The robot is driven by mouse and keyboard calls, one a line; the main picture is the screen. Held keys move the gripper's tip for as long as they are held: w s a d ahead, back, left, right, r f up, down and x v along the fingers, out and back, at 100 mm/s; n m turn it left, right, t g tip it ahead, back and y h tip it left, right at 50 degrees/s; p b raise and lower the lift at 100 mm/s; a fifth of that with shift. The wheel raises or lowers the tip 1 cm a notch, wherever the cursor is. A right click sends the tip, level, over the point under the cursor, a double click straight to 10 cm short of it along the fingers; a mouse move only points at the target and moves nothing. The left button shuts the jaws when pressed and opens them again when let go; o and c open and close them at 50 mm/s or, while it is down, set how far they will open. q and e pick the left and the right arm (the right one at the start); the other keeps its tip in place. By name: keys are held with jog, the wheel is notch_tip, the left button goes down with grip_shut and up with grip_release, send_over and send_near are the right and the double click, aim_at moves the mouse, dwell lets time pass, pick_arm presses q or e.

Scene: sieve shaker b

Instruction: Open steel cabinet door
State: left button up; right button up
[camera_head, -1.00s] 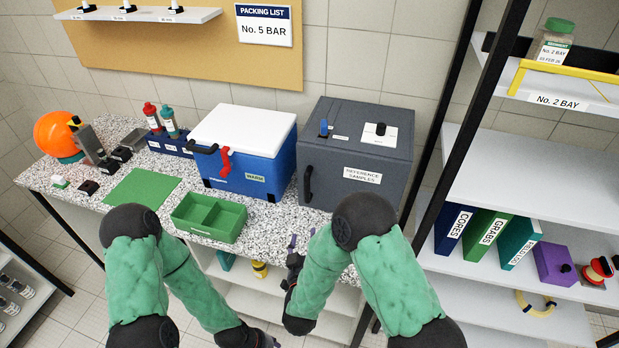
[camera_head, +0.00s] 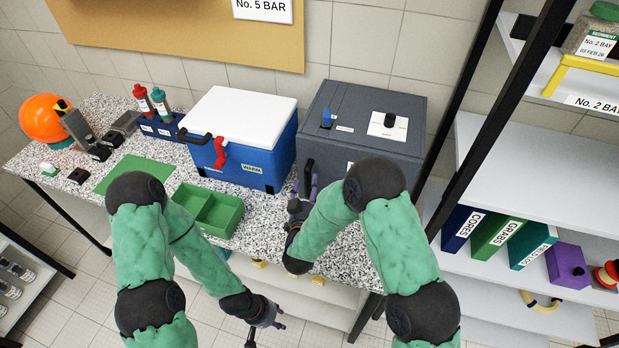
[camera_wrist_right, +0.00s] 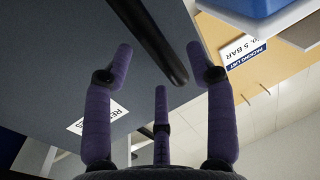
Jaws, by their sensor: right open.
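The steel cabinet is a dark grey box (camera_head: 345,128) at the back right of the counter, its door closed. Its black upright handle (camera_head: 308,176) is on the left of the front face. My right gripper (camera_head: 302,197) is at the handle, partly covering it. In the right wrist view, the grey door (camera_wrist_right: 60,65) fills the left, and the dark handle (camera_wrist_right: 158,38) runs between the spread purple fingers of my right gripper (camera_wrist_right: 160,70). I cannot tell whether they touch it. My left gripper (camera_head: 265,322) is low in front of the counter, empty, its fingers apart.
A blue cooler with white lid (camera_head: 245,160) stands close left of the cabinet. A green tray (camera_head: 208,210) lies in front of it. A black-framed shelf (camera_head: 530,160) with binders stands at the right. Speckled counter (camera_head: 262,228) is bare before the cabinet.

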aim_at(309, 182)
jog(key=shift+w+d, duration=0.2)
jog(key=shift+w, duration=1.5)
grip_shut()
